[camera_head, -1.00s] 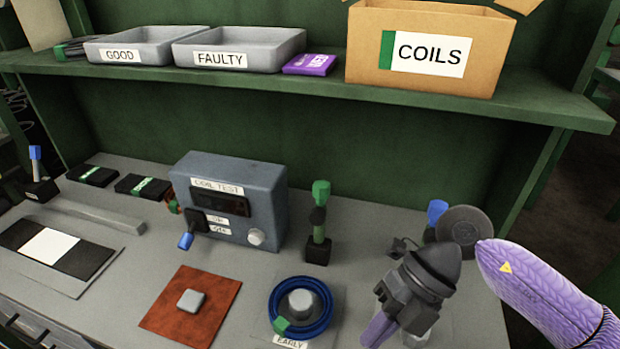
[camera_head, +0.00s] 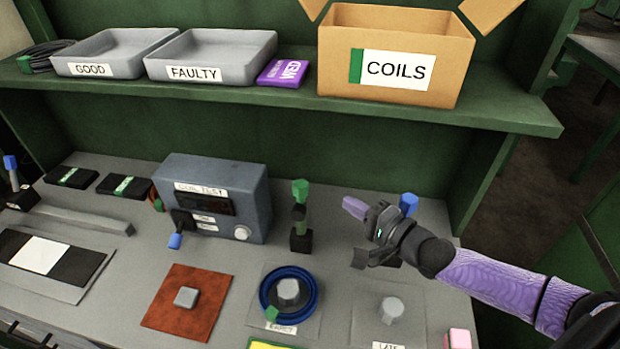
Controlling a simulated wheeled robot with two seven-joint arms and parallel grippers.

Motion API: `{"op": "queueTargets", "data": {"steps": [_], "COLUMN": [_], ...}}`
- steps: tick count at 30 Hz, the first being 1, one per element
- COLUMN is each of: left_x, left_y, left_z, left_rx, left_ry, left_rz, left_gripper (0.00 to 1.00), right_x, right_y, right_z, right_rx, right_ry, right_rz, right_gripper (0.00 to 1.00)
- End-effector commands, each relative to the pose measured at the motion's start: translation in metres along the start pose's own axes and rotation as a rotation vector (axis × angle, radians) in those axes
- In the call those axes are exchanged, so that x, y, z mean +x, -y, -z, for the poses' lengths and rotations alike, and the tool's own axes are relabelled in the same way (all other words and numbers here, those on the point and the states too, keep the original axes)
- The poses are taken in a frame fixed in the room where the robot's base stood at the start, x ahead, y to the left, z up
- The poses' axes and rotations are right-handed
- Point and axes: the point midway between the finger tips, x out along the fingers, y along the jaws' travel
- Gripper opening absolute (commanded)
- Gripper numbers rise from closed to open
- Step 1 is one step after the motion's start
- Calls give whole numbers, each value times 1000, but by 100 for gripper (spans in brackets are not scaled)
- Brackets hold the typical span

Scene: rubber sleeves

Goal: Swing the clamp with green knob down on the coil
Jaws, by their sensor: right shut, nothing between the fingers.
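The clamp with the green knob (camera_head: 300,188) stands upright on its small black base behind the coil. The blue coil (camera_head: 313,298) lies around a grey post on its plate, with a green tag at its front left. My right gripper (camera_head: 352,208) reaches in from the right and is shut and empty. Its purple-tipped fingers point left, to the right of the green-knobbed clamp and apart from it in the picture. My left gripper is not in view.
A blue-knobbed clamp (camera_head: 408,203) stands partly hidden behind my right gripper. The coil test box (camera_head: 238,200) stands left of the green-knobbed clamp. A bare grey post (camera_head: 391,308) stands right of the coil. The shelf (camera_head: 420,109) with trays and a box overhangs the back.

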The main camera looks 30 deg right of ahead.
Motion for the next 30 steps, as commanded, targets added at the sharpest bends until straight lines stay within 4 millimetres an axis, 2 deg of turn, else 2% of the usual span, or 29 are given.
{"op": "queueTargets", "data": {"steps": [5, 12, 18, 22, 30], "left_x": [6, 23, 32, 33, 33], "left_y": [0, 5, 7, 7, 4], "left_z": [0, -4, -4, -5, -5], "left_rx": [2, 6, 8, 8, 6], "left_ry": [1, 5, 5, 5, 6], "left_rz": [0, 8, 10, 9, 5], "left_gripper": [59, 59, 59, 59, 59], "right_x": [13, 63, 92, 100, 101], "right_y": [-1, -2, -1, 0, 1], "right_z": [0, 0, -1, -1, -1], "right_rx": [-1, -3, -3, -4, -4], "right_ry": [1, 2, 2, 2, 2], "right_rz": [4, 7, 6, 3, 3], "right_gripper": [0, 0, 0, 0, 0]}}
